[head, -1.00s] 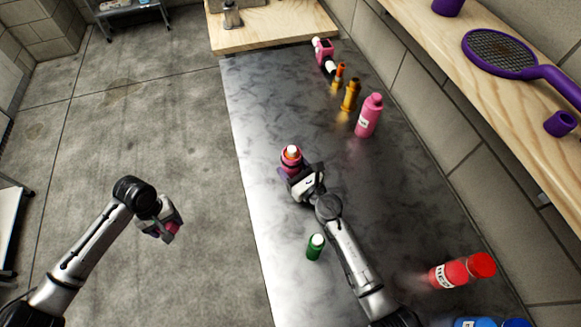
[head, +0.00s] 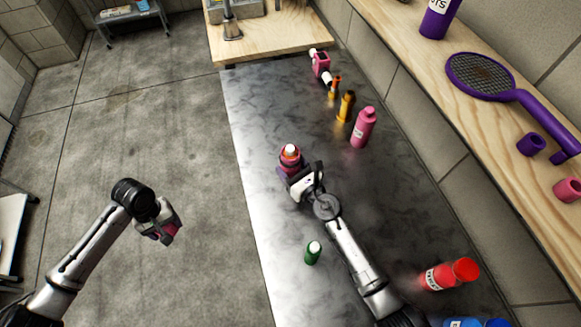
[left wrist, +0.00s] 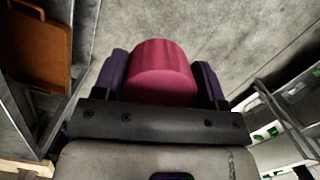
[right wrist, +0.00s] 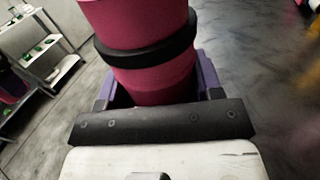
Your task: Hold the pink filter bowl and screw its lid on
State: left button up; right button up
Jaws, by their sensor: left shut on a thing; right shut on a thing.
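The pink filter bowl (right wrist: 150,65), with a black ring around it, is in my right gripper (head: 293,174), which is shut on it above the metal table. In the head view the bowl (head: 290,162) stands roughly upright, with an orange and white piece showing at its top. My left gripper (head: 166,231) is shut on a plain pink cylinder, apparently the lid (left wrist: 163,72). In the head view the left gripper is over the floor, left of the table and well apart from the bowl; its jaws mostly hide the lid there.
The metal table (head: 270,110) also bears a green-and-white filter (head: 312,253), a pink bottle (head: 363,128), orange filters (head: 346,106), a pink-and-white piece (head: 320,67) and red items (head: 438,277). A wooden shelf (head: 430,45) with a purple racket (head: 480,76) runs along the right wall.

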aim_at(296, 167)
pick_arm(q)
jog(key=shift+r+p, duration=1.25)
jog(key=shift+r, duration=0.45)
pick_arm(e)
jog(key=shift+r, duration=1.95)
jog(key=o, duration=0.4)
jog(key=shift+c, duration=0.2)
jog(key=c, duration=0.7)
jog(key=shift+o, duration=0.2)
jog(key=shift+s+a+f+y, duration=0.1)
jog(key=shift+s+a+y, duration=0.05)
jog(key=shift+y, duration=0.15)
